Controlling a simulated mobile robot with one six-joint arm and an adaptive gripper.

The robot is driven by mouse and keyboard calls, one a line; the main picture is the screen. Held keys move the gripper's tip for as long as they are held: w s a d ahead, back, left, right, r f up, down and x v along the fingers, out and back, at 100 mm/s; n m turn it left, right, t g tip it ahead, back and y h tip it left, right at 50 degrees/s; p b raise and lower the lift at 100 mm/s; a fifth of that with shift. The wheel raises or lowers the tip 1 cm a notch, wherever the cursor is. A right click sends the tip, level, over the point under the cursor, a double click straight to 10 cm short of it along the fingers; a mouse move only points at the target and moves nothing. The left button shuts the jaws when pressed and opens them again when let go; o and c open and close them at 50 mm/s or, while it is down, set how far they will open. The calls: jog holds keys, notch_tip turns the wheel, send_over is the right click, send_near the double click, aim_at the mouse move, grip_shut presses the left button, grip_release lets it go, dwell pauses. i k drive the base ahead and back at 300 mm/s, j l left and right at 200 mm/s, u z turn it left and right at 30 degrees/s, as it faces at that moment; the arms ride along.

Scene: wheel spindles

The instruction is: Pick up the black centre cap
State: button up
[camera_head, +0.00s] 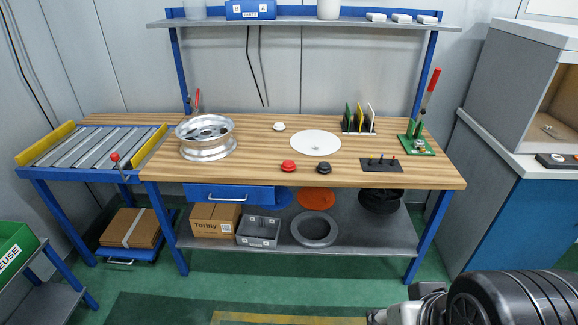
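The black centre cap (324,167) is a small round dark cap lying near the front edge of the wooden workbench (240,172). It sits just right of a similar red cap (288,166), with a small gap between them. The white disc (316,143) is behind it and the black peg plate (381,165) is to its right. Nothing touches the cap and it is not covered. My gripper's fingers do not show; only grey and black parts, apparently of my arm, show at the bottom right, well away from the cap.
A silver wheel rim (206,138) stands on the left of the bench, and a white cap (279,126) lies further back. A rack with upright plates (359,120) and a green fixture with a red-handled lever (416,144) stand at the right. A shelf (300,23) spans above the back.

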aim_at(323, 167)
jog(key=i+l+u, duration=0.35)
jog(key=i+l, duration=0.4)
jog(key=i, duration=0.35)
jog(key=i+l+u, duration=0.3)
jog(key=i+l, duration=0.7)
jog(key=i, duration=0.05)
